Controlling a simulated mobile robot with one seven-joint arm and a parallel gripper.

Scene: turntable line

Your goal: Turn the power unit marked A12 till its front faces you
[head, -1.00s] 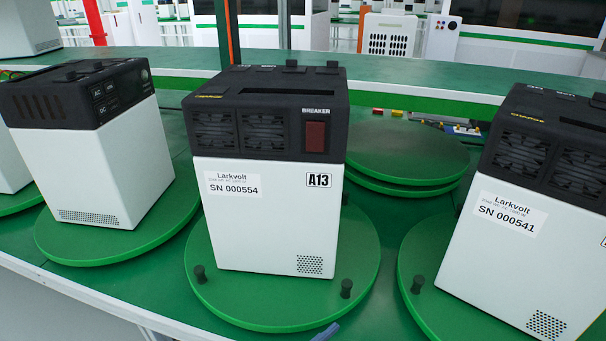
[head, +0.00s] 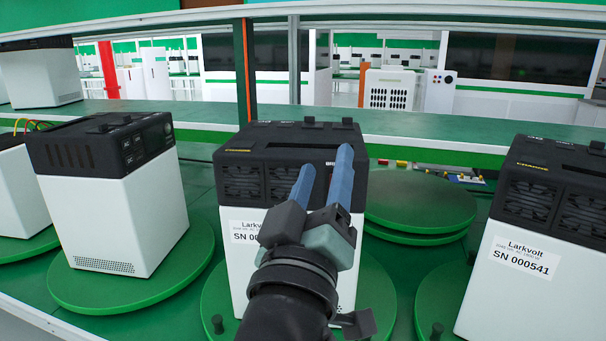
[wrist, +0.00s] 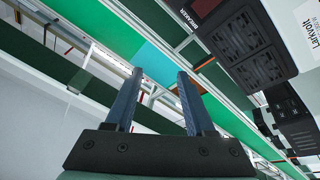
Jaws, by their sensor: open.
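No A12 mark is readable now. The middle power unit (head: 247,275), labelled SN 000554, read A13 earlier; my gripper now hides that tag. The left power unit (head: 110,220) stands angled on a green turntable (head: 80,295), a dark panel with sockets toward the right; no tag shows on it. The right power unit (head: 505,300), SN 000541, is cut off by the picture edge. My gripper (head: 324,160) is open and empty, raised in front of the middle unit. In the wrist view, my gripper (wrist: 160,74) has nothing between its fingers; a unit (wrist: 255,55) shows tilted at upper right.
An empty green turntable (head: 420,200) lies behind, right of the middle unit. A green shelf (head: 400,130) runs along the back, with an orange post (head: 245,70) behind the middle unit. Another unit (head: 15,190) stands at the far left.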

